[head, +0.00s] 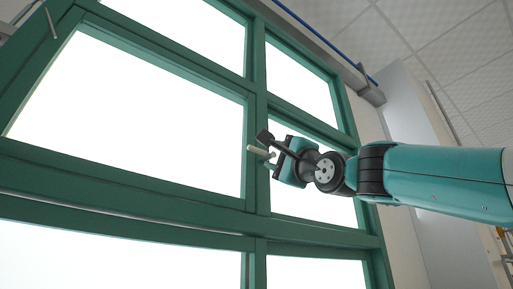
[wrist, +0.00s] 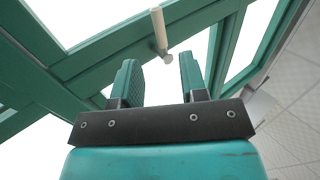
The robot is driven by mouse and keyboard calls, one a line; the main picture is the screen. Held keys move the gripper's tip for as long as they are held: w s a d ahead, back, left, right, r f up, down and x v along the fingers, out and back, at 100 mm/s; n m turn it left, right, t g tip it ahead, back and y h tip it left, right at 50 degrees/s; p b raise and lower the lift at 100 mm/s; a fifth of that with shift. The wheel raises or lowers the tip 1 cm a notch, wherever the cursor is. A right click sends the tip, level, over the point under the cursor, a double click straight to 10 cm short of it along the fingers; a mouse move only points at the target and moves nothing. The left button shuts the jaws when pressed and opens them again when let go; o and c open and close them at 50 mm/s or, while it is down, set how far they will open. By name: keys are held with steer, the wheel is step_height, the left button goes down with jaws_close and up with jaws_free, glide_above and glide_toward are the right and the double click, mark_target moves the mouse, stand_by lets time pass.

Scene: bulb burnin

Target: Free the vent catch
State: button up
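The vent catch (wrist: 159,28) is a cream, rod-shaped handle on the green window frame. In the wrist view it stands at upper middle, ahead of the fingertips, with its mount partly hidden behind the rod. In the head view the catch (head: 257,150) shows at the middle upright of the frame, just left of my gripper. My gripper (wrist: 158,61) is open and empty, one teal finger to each side below the catch. In the head view my gripper (head: 277,158) is close to the frame; whether it touches the catch cannot be told there.
The green window frame (head: 150,193) holds several bright panes. A thin grey rod (head: 51,23) shows on the frame at upper left. A blue pipe (head: 310,31) and a grey rail run along the top. Pale wall and ceiling tiles lie to the right.

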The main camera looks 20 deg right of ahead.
mark_target(258, 151)
steer(key=p+x, duration=0.5)
steer(key=x, duration=0.3)
steer(key=shift+w+r, duration=0.1)
steer(key=shift+r, duration=0.1)
steer(key=shift+w+a+r+p, duration=0.1)
steer(key=shift+w+a+p, duration=0.15)
steer(key=shift+w, duration=0.2)
jaws_close()
